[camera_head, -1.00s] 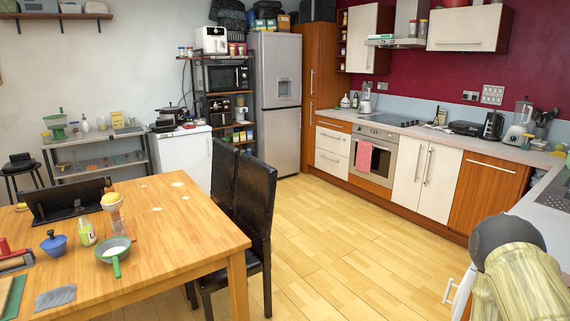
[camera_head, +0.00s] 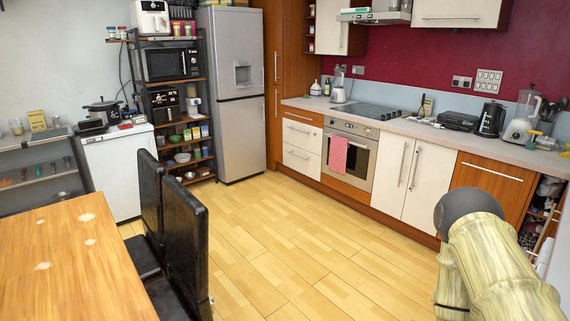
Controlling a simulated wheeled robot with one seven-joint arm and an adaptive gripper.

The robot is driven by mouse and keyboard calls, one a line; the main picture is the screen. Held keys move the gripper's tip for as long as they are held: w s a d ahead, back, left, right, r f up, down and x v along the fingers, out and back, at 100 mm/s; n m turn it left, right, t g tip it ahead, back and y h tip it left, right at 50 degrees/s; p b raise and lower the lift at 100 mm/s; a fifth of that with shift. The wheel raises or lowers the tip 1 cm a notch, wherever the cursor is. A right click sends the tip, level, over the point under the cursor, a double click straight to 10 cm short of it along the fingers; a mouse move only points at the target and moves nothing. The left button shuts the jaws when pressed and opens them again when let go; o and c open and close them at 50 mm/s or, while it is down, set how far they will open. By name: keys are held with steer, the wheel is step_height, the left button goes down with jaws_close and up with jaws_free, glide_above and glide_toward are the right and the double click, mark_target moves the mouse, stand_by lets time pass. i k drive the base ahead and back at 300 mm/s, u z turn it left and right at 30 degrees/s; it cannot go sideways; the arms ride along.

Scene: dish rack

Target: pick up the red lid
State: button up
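I cannot make out a separate red lid anywhere in the current view. My arm (camera_head: 495,255), with a wood-like pattern and a dark round joint, fills the lower right corner. My gripper is not in view, so I cannot see whether it holds anything.
A bare part of the wooden table (camera_head: 75,265) is at lower left, with black chairs (camera_head: 185,235) beside it. Open wooden floor (camera_head: 300,240) lies between them and the counter (camera_head: 430,128). A fridge (camera_head: 237,95) and shelf rack (camera_head: 172,85) stand behind.

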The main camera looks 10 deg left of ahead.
mark_target(125, 125)
steer(key=u, duration=0.1)
steer(key=i, duration=2.2)
steer(key=u, duration=0.3)
steer(key=i, duration=2)
steer(key=u, duration=0.85)
steer(key=i, duration=1.7)
steer(key=u, duration=1.05)
steer(key=i, duration=1.5)
steer(key=u, duration=0.5)
